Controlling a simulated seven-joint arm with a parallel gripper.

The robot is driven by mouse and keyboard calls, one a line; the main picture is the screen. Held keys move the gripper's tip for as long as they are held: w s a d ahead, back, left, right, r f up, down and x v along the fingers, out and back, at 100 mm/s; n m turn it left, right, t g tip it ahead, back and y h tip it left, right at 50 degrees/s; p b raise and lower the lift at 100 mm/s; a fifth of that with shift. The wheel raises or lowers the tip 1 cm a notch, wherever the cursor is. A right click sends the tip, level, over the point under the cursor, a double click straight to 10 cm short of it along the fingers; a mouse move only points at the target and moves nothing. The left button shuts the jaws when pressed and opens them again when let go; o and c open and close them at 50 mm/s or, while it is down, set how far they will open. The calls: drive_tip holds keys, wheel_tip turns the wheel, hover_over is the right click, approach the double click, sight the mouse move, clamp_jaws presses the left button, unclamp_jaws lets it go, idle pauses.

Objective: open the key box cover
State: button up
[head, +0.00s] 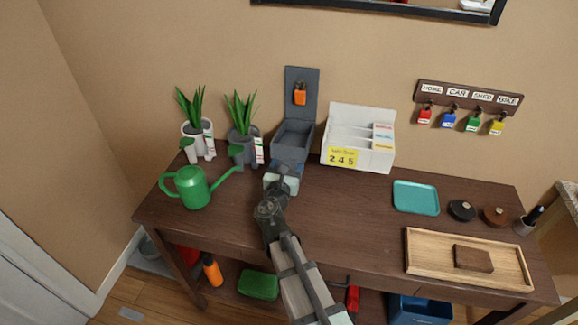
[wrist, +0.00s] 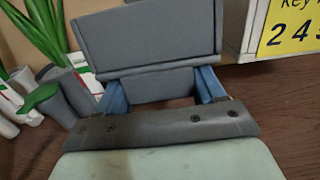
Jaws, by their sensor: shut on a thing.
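The grey key box (head: 289,152) stands toward the back of the table, left of the white organizer. A tall grey panel (head: 302,77) rises upright at its back, with an orange lock-shaped tag (head: 300,95) on it. A recessed area shows below the panel. My gripper (head: 283,181) is at the front of the box. In the wrist view its blue fingers reach to the lower edge of a grey panel (wrist: 145,40) of the box, and it is shut on this part. The fingertips are hidden behind the panel.
The white organizer (head: 352,155) with a yellow 245 sign stands close on the right. Two potted plants (head: 243,137) and a green watering can (head: 190,187) are on the left. A teal tray (head: 416,198) and a wooden tray (head: 425,272) lie on the right. Coloured locks hang on a wall rack (head: 468,95).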

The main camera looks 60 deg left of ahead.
drive_tip(key=shift+s+d+r, duration=0.1)
drive_tip(key=shift+s+r, duration=0.05)
drive_tip(key=shift+r, duration=0.15)
drive_tip(key=o, duration=1.2)
drive_tip(key=shift+c, duration=0.2)
drive_tip(key=shift+o, duration=1.3)
drive_tip(key=v, duration=1.4)
